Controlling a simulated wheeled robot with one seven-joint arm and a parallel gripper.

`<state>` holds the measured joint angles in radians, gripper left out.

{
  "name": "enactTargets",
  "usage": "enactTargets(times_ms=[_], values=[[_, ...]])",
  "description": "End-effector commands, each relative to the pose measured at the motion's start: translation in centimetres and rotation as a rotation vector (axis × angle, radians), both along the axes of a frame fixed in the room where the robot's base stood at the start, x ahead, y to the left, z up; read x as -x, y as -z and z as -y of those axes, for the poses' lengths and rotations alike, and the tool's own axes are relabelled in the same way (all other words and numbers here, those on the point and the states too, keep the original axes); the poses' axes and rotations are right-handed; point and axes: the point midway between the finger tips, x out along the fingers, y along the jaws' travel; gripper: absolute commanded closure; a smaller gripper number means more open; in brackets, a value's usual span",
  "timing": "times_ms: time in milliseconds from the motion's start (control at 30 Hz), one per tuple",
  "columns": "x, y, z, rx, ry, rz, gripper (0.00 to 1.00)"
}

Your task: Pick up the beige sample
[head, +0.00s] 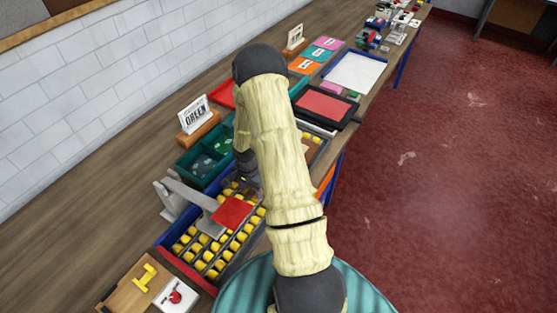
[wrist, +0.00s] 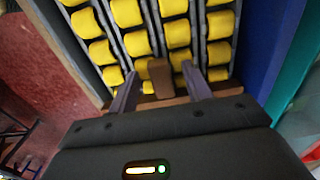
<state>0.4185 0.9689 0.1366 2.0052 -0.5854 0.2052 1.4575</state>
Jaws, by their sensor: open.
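My gripper (wrist: 160,72) is open, its two dark fingers spread over a rack of yellow rollers (wrist: 128,42). A small brown block (wrist: 160,78) shows between the fingertips in the wrist view; I cannot tell whether it is the beige sample or whether the fingers touch it. In the head view my arm hides most of the gripper, near the far end of the roller rack (head: 215,262). A tan patch (head: 313,147) shows in a tray just right of my arm, partly hidden; I cannot tell whether it is the sample.
Green bins (head: 203,165) and a sign (head: 195,114) stand along the wall side. A black-framed red pad (head: 325,103) and a white tray (head: 354,73) lie farther along. Red floor is free at right.

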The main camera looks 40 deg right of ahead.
Motion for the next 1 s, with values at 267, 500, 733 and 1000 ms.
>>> enactTargets(times_ms=[267,500,733,1000], values=[[0.0,0.0,0.0,0.0,0.0,0.0,0.57],[0.0,0.0,0.0,0.0,0.0,0.0,1.0],[0.0,-0.1,0.0,0.0,0.0,0.001,1.0],[-0.1,-1.7,0.1,0.001,0.001,0.005,1.0]])
